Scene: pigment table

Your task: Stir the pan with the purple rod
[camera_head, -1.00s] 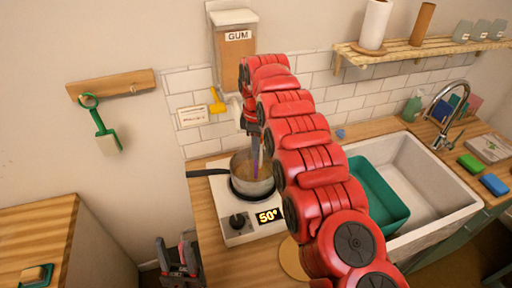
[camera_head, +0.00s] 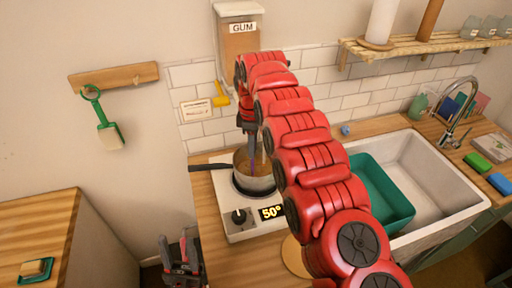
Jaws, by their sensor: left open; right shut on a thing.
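The pan (camera_head: 256,183) is a small steel pot with a dark handle pointing left. It stands on the white hot plate (camera_head: 250,228), whose display reads 50°, and brownish contents show inside. My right gripper (camera_head: 250,136) is above the pan, shut on the purple rod (camera_head: 252,160), which points down into the pan. The rod's lower end is hidden in the pan, and my red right arm covers part of the pan's right side. My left gripper (camera_head: 180,256) is low at the bottom left, beside the counter, open and empty.
A GUM dispenser (camera_head: 238,50) with a yellow lever (camera_head: 220,96) hangs on the wall above the pan. A teal basin (camera_head: 380,195) sits in the sink (camera_head: 436,185) on the right. A green scraper (camera_head: 104,125) hangs at the left.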

